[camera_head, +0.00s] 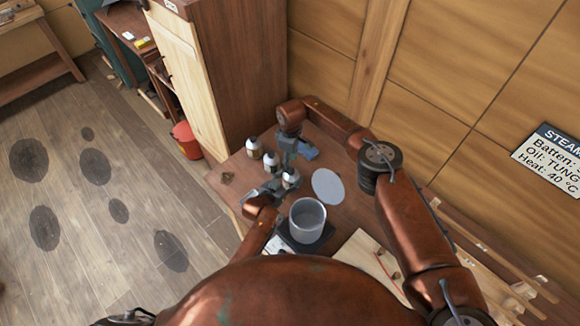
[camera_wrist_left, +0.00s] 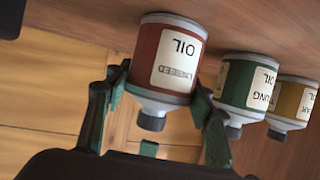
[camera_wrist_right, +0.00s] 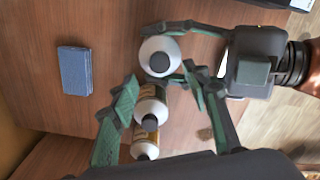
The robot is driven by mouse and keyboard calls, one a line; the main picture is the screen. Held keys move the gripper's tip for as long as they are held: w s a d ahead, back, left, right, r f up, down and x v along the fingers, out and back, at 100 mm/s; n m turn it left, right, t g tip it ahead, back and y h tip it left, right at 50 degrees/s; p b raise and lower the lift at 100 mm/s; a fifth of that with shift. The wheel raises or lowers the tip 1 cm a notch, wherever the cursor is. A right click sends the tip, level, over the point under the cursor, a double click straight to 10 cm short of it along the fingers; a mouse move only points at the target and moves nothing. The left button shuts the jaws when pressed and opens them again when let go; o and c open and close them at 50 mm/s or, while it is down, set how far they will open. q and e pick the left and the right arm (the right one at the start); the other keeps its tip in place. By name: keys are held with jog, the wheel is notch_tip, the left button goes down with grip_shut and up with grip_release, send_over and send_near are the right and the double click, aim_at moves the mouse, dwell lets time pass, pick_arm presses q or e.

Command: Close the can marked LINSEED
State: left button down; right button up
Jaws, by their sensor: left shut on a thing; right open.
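The LINSEED can (camera_wrist_left: 160,60) is red with a white label and a black cap (camera_wrist_left: 152,121) on its neck; I cannot tell how tight the cap sits. It stands on the table, at the near end of the row in the head view (camera_head: 290,178). My left gripper (camera_wrist_left: 160,82) is shut around its body. My right gripper (camera_wrist_right: 160,76) is open above the cans, its fingertips on either side of the held can's top (camera_wrist_right: 160,55) in the right wrist view, with nothing gripped.
A green TUNG can (camera_wrist_left: 248,92) and a yellow can (camera_wrist_left: 292,102) stand close beside it, both black-capped. On the table (camera_head: 232,180) are a blue block (camera_head: 308,151), a grey disc (camera_head: 328,186) and a pale open pot (camera_head: 307,220). A cabinet (camera_head: 225,70) rises behind.

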notch_tip(320, 180, up, 8)
jog(key=shift+f, duration=0.25)
pick_arm(q)
jog(key=c, duration=0.8)
grip_release()
jog(key=shift+s+a, duration=0.1)
jog(key=v, duration=1.1)
jog(key=shift+s+a+r, duration=0.2)
jog(key=shift+s, duration=0.1)
pick_arm(e)
jog(key=shift+a+f, duration=0.1)
